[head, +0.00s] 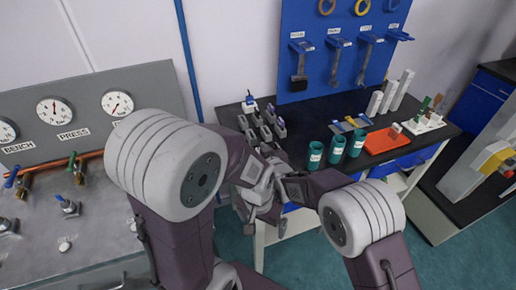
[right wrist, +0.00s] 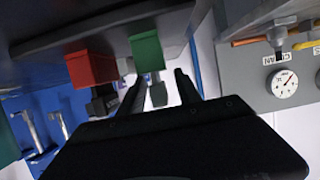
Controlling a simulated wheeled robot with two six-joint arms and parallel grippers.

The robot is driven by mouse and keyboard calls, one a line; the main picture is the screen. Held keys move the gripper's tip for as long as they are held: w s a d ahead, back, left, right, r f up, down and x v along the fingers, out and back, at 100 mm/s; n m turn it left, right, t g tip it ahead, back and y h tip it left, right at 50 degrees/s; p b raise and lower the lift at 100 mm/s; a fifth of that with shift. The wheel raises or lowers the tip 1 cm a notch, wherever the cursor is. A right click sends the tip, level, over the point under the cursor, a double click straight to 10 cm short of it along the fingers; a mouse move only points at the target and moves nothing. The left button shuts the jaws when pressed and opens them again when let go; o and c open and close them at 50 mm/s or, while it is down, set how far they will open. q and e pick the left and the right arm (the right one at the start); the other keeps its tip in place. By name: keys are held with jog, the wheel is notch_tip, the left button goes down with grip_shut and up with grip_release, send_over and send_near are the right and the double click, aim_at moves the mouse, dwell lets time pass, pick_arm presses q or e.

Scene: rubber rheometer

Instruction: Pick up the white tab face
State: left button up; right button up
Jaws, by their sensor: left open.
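No part is clearly identifiable as the white tab face. In the right wrist view, a small pale piece (right wrist: 125,66) shows between a red block (right wrist: 90,68) and a green block (right wrist: 146,52). My right gripper (right wrist: 159,76) has its two dark fingers spread apart below the green block. A small grey piece (right wrist: 158,95) appears between them, with no visible grip on it. In the head view, my left gripper (head: 255,208) hangs open in front of the black workbench (head: 302,120). The arms overlap there, and my right gripper is largely hidden among them.
Several small grey blocks (head: 270,118) stand at the bench's left end. Teal cups (head: 314,157), an orange tray (head: 381,140) and white upright blocks (head: 388,97) are farther right. Tools hang on the blue board (head: 345,25). A grey gauge panel (head: 85,110) is left.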

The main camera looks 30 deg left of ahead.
jog(key=shift+x, duration=1.1)
jog(key=v, duration=0.2)
jog(key=shift+s+d+r, duration=0.15)
jog(key=shift+s+r, duration=0.1)
jog(key=c, duration=0.7)
grip_shut()
jog(key=shift+w+f, duration=0.25)
jog(key=shift+f, duration=0.05)
pick_arm(q)
jog(key=shift+w+a, duration=0.1)
pick_arm(e)
notch_tip(320, 180, up, 5)
jog(key=shift+w+f, duration=0.15)
pick_arm(q)
jog(key=shift+r+p, duration=0.7)
jog(key=shift+p, duration=0.1)
pick_arm(e)
jog(key=w+d+r, duration=0.2)
jog(key=d+r, duration=0.4)
jog(key=d, duration=0.5)
jog(key=shift+r, duration=0.2)
